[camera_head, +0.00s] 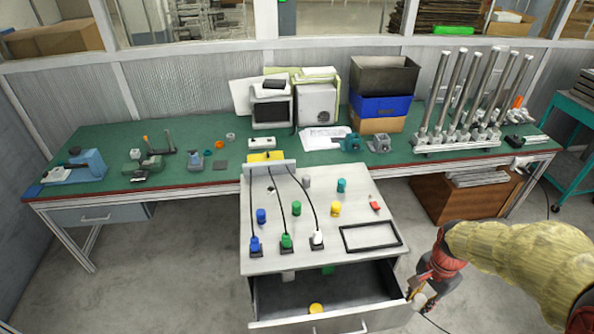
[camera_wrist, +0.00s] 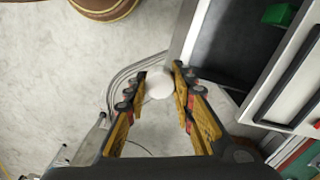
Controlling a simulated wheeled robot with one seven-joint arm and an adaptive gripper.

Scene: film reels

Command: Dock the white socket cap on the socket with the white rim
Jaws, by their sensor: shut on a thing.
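My gripper (camera_wrist: 160,82) is shut on a white round cap (camera_wrist: 159,84), held between its fingertips in the wrist view. In the head view my gripper (camera_head: 418,295) is low at the right, beside the open drawer's front right corner, and the cap is small and hard to make out there. On the grey cabinet top (camera_head: 285,180), a white plug-like piece (camera_head: 317,237) with a black cable stands on a dark square base, right of similar green (camera_head: 287,241) and blue (camera_head: 255,243) pieces. I cannot make out a white socket rim.
The open drawer (camera_head: 275,300) holds a yellow cap (camera_head: 316,309) and a green piece (camera_head: 328,270). Several coloured caps stand on the cabinet top, with a black frame (camera_head: 345,240) at its right. The green workbench (camera_head: 220,150) stands behind.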

